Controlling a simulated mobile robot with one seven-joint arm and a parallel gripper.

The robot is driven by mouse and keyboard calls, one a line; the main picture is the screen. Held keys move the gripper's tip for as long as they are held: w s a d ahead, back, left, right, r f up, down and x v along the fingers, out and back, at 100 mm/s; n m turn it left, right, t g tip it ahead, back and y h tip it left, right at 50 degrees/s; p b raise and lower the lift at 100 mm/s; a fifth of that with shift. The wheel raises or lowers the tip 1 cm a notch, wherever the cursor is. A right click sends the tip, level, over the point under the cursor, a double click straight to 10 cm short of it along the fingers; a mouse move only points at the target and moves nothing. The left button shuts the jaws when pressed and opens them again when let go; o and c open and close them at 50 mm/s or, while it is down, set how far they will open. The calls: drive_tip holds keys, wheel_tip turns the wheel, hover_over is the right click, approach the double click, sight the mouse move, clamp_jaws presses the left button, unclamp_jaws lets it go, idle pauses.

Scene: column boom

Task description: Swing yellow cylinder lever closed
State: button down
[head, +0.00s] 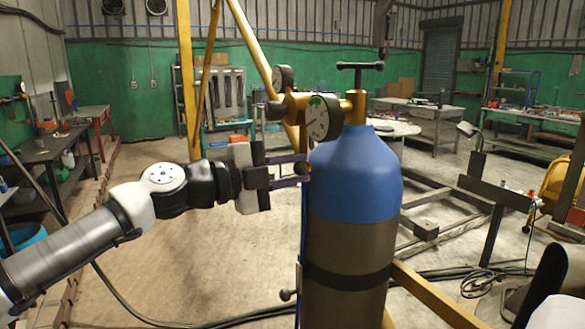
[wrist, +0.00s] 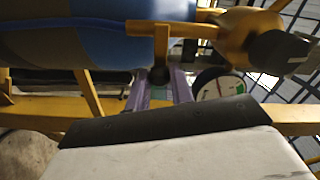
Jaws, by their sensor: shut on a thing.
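A gas cylinder (head: 355,185) with a blue top and brown body stands upright right of my gripper. A yellow regulator (head: 295,103) with a round gauge (head: 322,118) sits at its neck, and a black T-handle (head: 360,66) tops the valve. In the wrist view a yellow lever bar (wrist: 150,30) runs beside the blue cylinder and ends in a dark knob (wrist: 160,75). My gripper (wrist: 160,84) has purple fingers on either side of this knob, shut on the lever end. In the head view my gripper (head: 303,171) is at the cylinder's left shoulder, below the gauge; the contact is partly unclear.
Yellow frame bars (head: 432,298) run beside and behind the cylinder. A black cable (head: 140,312) lies on the floor. A workbench (head: 50,155) stands at left, and a table (head: 425,115) stands at the back right. Open floor lies to the left of the cylinder.

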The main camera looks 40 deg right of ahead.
drive_tip(key=c, duration=1.2)
unclamp_jaws()
drive_tip(key=b+v, duration=0.4)
drive_tip(key=v, duration=1)
drive_tip(key=shift+s, duration=0.1)
